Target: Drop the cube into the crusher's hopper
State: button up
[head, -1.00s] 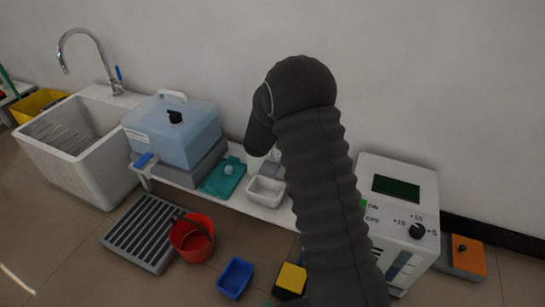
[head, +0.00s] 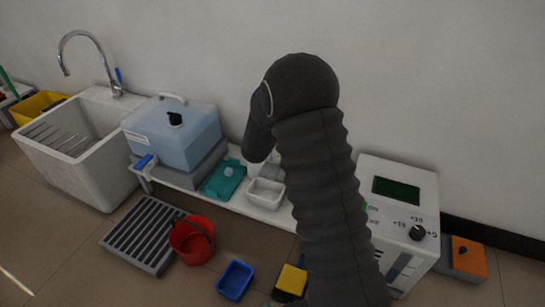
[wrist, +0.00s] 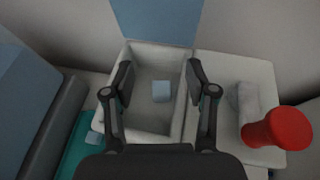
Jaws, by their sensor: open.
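My gripper (wrist: 161,80) is open, its two fingers spread above an open white box (wrist: 148,55), which looks like the crusher's hopper. A small pale blue cube (wrist: 161,91) shows inside the box opening, between and beyond the fingers, with clear gaps to both. I cannot tell whether it rests on the box's floor. In the head view a small white open tub (head: 266,192) stands beside my arm, which hides my gripper there. A blue panel (wrist: 157,20) stands behind the box in the wrist view.
A red knob (wrist: 278,129) on a white unit is right of the box. A teal tray (head: 222,180) with a pale blue item lies left of the tub. A blue-lidded tank (head: 172,135), red bucket (head: 192,240) and white device with a dial (head: 400,205) stand nearby.

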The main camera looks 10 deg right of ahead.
jog(key=v, duration=0.9)
jog(key=shift+s, duration=0.2)
